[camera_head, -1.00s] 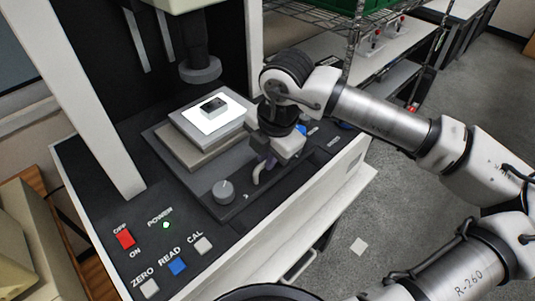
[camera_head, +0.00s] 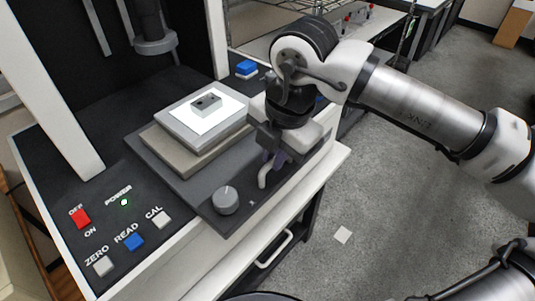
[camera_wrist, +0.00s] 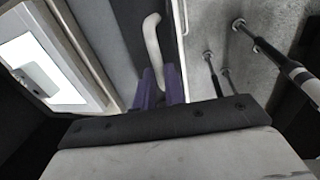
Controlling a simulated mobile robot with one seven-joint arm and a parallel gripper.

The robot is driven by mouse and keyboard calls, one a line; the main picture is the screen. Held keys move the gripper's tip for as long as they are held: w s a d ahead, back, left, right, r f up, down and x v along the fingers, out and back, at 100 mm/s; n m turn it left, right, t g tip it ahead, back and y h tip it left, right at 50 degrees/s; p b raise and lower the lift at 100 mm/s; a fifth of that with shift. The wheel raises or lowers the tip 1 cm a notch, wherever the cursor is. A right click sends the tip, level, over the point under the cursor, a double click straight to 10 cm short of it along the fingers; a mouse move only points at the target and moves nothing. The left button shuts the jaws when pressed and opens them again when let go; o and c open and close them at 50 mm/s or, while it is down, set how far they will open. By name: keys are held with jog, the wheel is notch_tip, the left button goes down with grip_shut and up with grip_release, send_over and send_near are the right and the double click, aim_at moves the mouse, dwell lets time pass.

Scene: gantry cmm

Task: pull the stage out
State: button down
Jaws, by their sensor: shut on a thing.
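The stage (camera_head: 172,178) is a dark grey plate on the machine's black bed. It carries a stacked beige and grey block with a lit white top (camera_head: 215,118). A small dark grey part (camera_head: 206,104) with holes sits on that top. The stage's front edge sticks out past the machine's front edge. My gripper (camera_head: 273,162) is shut on the pale curved handle (camera_head: 264,178) at the stage's front. In the wrist view the purple fingers (camera_wrist: 158,88) close around the handle (camera_wrist: 153,38), whose bent end shows beyond them.
A round knob (camera_head: 225,200) is on the stage's front left corner. Red, blue and white buttons (camera_head: 134,241) are on the panel at left. A drawer handle (camera_head: 275,249) is below.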

jog(key=shift+w, duration=0.1)
jog(key=c, duration=1.5)
grip_release()
jog(key=shift+a, duration=0.1)
jog(key=r, duration=0.4)
jog(key=s+d+r+b, duration=0.1)
jog(key=r, duration=0.4)
jog(key=s+d+r, duration=0.1)
jog(key=r, duration=0.3)
jog(key=shift+r, duration=0.3)
